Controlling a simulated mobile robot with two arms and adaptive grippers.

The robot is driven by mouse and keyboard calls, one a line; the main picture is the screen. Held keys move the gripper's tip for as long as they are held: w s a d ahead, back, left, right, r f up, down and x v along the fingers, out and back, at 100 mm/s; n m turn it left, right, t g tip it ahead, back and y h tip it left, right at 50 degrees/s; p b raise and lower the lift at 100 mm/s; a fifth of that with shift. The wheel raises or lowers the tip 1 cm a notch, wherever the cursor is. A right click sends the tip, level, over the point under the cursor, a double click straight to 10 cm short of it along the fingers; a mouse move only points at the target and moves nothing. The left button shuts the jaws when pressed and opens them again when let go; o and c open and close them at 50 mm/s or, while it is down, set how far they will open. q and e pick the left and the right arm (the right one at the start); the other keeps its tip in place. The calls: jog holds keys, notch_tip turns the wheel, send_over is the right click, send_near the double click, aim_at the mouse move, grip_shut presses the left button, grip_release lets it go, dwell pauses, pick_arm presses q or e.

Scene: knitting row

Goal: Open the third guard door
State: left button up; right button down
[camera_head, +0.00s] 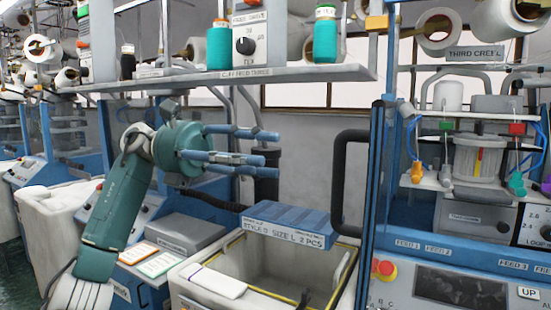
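The machine under the "THIRD CREEL" sign (474,54) stands at the right. A blue guard frame (374,185) runs up its left side, with a large black C-shaped handle (339,182) sticking out to the left. Whether this guard door is fully closed is hard to tell, as its pane looks clear. My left gripper (273,154) reaches in from the left, with its blue fingers spread apart, empty and pointing right. It is left of the handle and apart from it. My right gripper is not in view.
A shelf (270,76) with teal cones hangs above my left gripper. Below are an open bin (213,254), a blue box (291,223) labelled "STYLE D SIZE L" and a grey case (178,240). A red button (384,268) sits on the machine's front panel.

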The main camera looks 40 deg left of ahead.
pick_arm(q)
jog(key=s+v, duration=0.1)
jog(key=v, duration=0.5)
jog(key=shift+d+r, duration=0.15)
jog(key=shift+r, duration=0.3)
jog(key=shift+s, duration=0.1)
jog(key=shift+c, duration=1)
grip_shut()
